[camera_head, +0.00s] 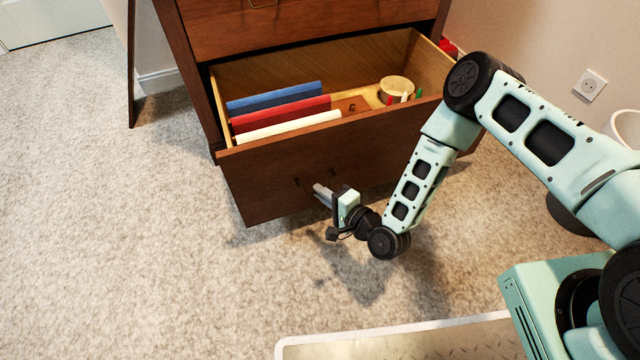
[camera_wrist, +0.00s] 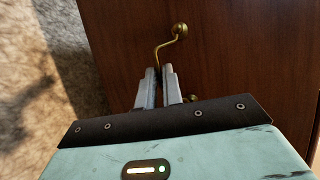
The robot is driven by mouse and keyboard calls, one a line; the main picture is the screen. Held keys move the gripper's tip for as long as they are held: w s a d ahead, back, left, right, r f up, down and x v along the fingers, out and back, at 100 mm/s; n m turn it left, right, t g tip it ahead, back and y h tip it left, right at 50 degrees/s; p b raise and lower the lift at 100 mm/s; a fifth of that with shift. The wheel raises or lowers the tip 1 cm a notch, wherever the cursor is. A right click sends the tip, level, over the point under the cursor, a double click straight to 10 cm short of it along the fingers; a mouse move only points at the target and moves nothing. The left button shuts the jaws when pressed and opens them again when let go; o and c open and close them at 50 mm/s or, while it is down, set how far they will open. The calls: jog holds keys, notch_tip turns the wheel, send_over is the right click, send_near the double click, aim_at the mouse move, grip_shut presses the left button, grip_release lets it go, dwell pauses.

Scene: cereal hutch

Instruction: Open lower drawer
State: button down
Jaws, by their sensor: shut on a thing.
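The lower drawer (camera_head: 270,182) of the dark wood hutch is pulled well out, with its inside showing. It holds blue, red and white upright folders or books, a small wooden box and a round container. My gripper (camera_head: 321,192) is at the drawer front. In the wrist view my gripper (camera_wrist: 159,75) is shut on the brass handle (camera_wrist: 178,32), whose curved end rises past the fingertips. The drawer front (camera_wrist: 235,60) fills much of that view. The handle's lower part is mostly hidden by the fingers.
The upper drawer (camera_head: 310,22) is shut above. Carpet (camera_head: 130,240) is clear at the left and in front. A pale-edged mat or board (camera_head: 400,340) lies at the bottom. A wall with a socket (camera_head: 590,85) stands at the right.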

jog(key=shift+s+d, duration=0.2)
jog(key=shift+s, duration=0.3)
jog(key=c, duration=1.5)
grip_release()
jog(key=shift+c, duration=0.2)
jog(key=p+v, duration=0.6)
jog(key=v, duration=1.1)
jog(key=shift+s+d, duration=0.15)
jog(key=shift+s, duration=0.05)
